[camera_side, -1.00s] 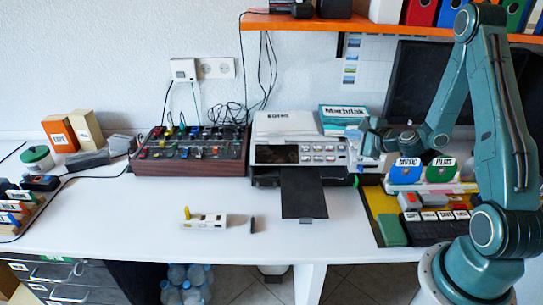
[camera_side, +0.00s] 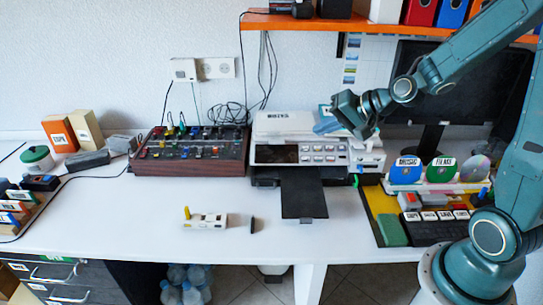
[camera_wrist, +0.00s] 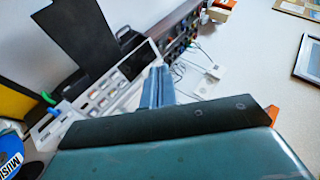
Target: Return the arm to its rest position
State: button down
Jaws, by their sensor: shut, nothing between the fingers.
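My gripper (camera_side: 326,126) hangs in the air in front of the printer's upper right part in the side view. Its blue-grey fingers are together, with nothing between them. The closed fingers (camera_wrist: 157,86) also show in the wrist view, above a dark plate on my wrist. My arm reaches in from the right side, with its elbow out of the frame. The gripper appears apart from everything around it.
The printer (camera_side: 290,128) stands below the gripper. Blue (camera_side: 406,172) and green (camera_side: 441,172) labelled discs and a silver disc (camera_side: 475,168) stand at right. The monitor (camera_side: 460,85) and orange shelf (camera_side: 340,24) are behind. The front desk is mostly clear.

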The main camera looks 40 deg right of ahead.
jog(key=s+a+r+n+g+h, duration=0.1)
jog(key=s+r+n, duration=0.3)
jog(key=s, duration=0.7)
jog(key=s+a+r+n+g+h, duration=0.1)
jog(key=s+a+r+n+g, duration=0.2)
jog(key=s, duration=0.7)
jog(key=a+r+n, duration=0.1)
jog(key=n, duration=0.1)
jog(key=shift+s+r+n+h, duration=0.3)
jog(key=shift+s+h, duration=0.05)
jog(key=shift+h, duration=0.05)
